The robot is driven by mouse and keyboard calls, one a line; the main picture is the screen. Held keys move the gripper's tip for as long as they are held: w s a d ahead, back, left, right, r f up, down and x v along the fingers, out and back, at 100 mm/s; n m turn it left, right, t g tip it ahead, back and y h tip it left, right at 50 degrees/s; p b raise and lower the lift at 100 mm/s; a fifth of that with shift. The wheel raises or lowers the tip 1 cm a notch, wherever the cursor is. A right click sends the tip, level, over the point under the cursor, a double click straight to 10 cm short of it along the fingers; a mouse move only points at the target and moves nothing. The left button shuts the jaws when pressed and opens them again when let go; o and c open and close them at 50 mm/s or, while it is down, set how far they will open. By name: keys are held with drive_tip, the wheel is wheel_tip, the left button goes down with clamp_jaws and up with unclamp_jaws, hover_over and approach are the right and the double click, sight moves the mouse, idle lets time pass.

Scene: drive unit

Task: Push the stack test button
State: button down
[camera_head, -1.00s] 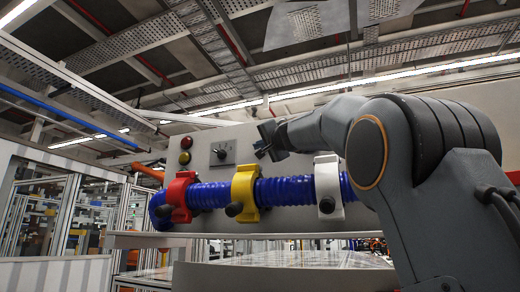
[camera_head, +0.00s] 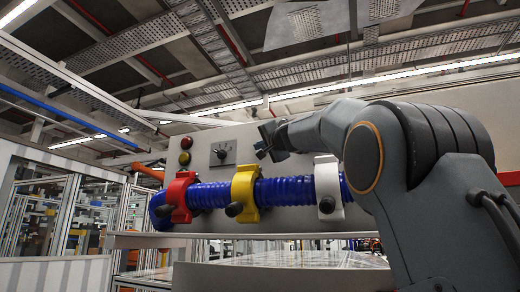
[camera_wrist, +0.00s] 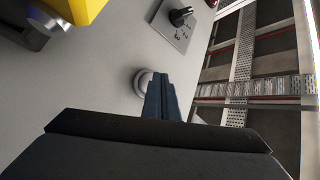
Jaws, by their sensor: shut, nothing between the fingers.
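A round, pale button with a metallic rim (camera_wrist: 142,82) sits on the grey panel in the wrist view. The fingers cover its right part, and I see no label on it. My gripper (camera_wrist: 160,82) is shut and empty, its tips at the button; I cannot tell whether they touch it. In the head view my gripper (camera_head: 262,144) is in front of the grey panel (camera_head: 222,182), right of a rotary switch (camera_head: 222,152). The button is not visible there.
The switch (camera_wrist: 181,15) is also in the wrist view. A red lamp (camera_head: 186,142) and an amber lamp (camera_head: 184,158) are on the panel's left. A blue hose (camera_head: 212,195) in red, yellow (camera_head: 245,193) and white (camera_head: 328,188) clamps runs below my gripper.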

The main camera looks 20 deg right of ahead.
drive_tip(key=shift+w+d, duration=0.1)
drive_tip(key=shift+w, duration=0.05)
idle(0.3)
drive_tip(key=shift+s+a+b, duration=0.35)
drive_tip(key=shift+s+a, duration=0.15)
drive_tip(key=shift+s, duration=0.25)
drive_tip(key=shift+s+a+b, duration=0.2)
drive_tip(key=shift+s+a, duration=0.7)
drive_tip(key=shift+s, duration=0.3)
drive_tip(key=shift+s+a+b, duration=0.15)
drive_tip(key=shift+s+a, duration=0.75)
drive_tip(key=shift+s, duration=0.3)
